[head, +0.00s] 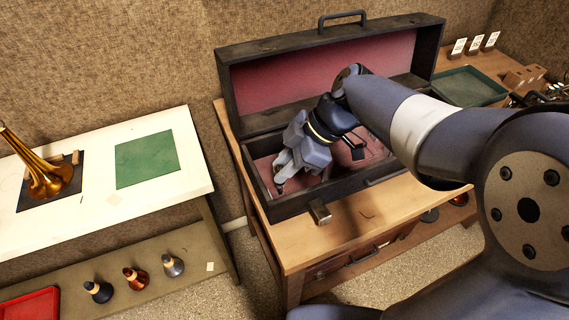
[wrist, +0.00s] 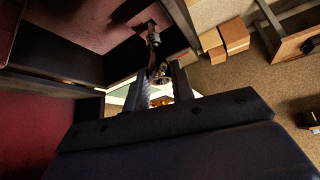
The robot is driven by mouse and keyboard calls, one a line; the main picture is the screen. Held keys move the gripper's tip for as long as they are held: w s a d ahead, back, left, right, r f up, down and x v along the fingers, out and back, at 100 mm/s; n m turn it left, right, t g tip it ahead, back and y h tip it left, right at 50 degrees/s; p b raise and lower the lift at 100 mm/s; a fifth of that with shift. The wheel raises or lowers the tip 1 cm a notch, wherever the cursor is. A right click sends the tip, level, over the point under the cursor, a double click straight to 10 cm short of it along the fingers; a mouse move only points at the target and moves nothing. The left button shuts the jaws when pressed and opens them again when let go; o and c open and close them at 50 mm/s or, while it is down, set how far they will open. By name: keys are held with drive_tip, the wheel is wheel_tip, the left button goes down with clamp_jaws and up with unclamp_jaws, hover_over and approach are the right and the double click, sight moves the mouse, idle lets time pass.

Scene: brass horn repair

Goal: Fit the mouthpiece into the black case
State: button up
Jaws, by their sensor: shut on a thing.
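The black case (head: 330,47) stands open on the wooden bench, its lid up at the back and a dark red lining inside. My gripper (head: 281,178) reaches into the left part of the case, tilted down and to the left. It is shut on the mouthpiece, a small metal piece (head: 279,188) at the fingertips, mostly hidden by the fingers in the head view. In the wrist view the mouthpiece (wrist: 161,73) shows between the two fingertips. Whether it touches the case's lining, I cannot tell. My arm covers the case's right end.
A metal latch (head: 319,211) sticks out at the case's front edge. A white table (head: 110,205) at left holds a brass horn (head: 48,182) and a green mat (head: 147,159). A green tray (head: 468,86) and brown boxes (head: 524,77) stand at the back right.

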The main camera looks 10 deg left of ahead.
drive_tip(key=shift+f+b, duration=1.05)
drive_tip(key=o, duration=1)
drive_tip(key=v, duration=1.1)
drive_tip(key=shift+a, duration=0.1)
drive_tip(key=x, duration=1.1)
drive_tip(key=shift+r+p, duration=0.4)
drive_tip(key=shift+p, duration=0.05)
